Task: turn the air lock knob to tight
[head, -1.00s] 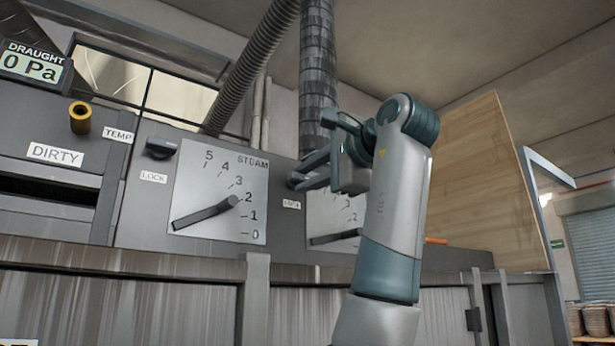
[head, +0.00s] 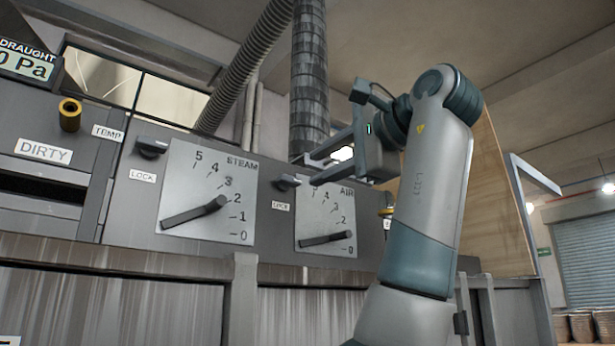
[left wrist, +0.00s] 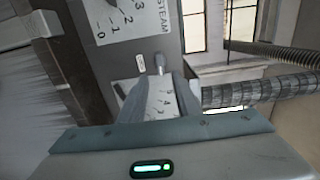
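The air lock knob (head: 287,182) is a small dark knob on the grey panel, left of the AIR dial plate (head: 325,215) and above a LOCK label (head: 281,206). My left gripper (head: 311,171) is open and empty, its two fingers pointing left at the knob from the right. The fingertips look just short of the knob; contact is not visible. In the left wrist view the knob (left wrist: 161,68) shows just past the fingertips, roughly between the fingers (left wrist: 157,88). The writing around the knob is too small to read. My right gripper is not in view.
To the left are the STEAM dial plate (head: 208,192) and another lock knob (head: 151,147). The AIR dial's pointer (head: 326,239) is below my left gripper. A ribbed duct (head: 309,80) rises behind it. A wooden board (head: 488,205) stands at the right.

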